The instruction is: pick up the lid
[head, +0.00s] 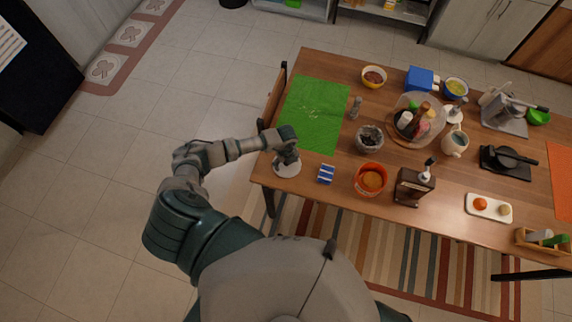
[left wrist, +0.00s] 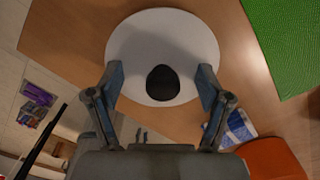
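The lid (head: 287,168) is a white disc near the table's left front corner. In the left wrist view the lid (left wrist: 190,40) shows with a dark round knob (left wrist: 162,83) at its middle. My left gripper (head: 288,157) is over the lid, and in the left wrist view it (left wrist: 160,85) is open, with one finger on each side of the knob. I cannot tell whether the fingers touch the lid. My right gripper is not in view.
A blue-and-white packet (head: 326,174) and an orange bucket (head: 370,180) stand to the right of the lid. A green mat (head: 312,112) lies behind it. Jars, a dark dispenser (head: 412,188) and other kitchen things fill the table's middle and right.

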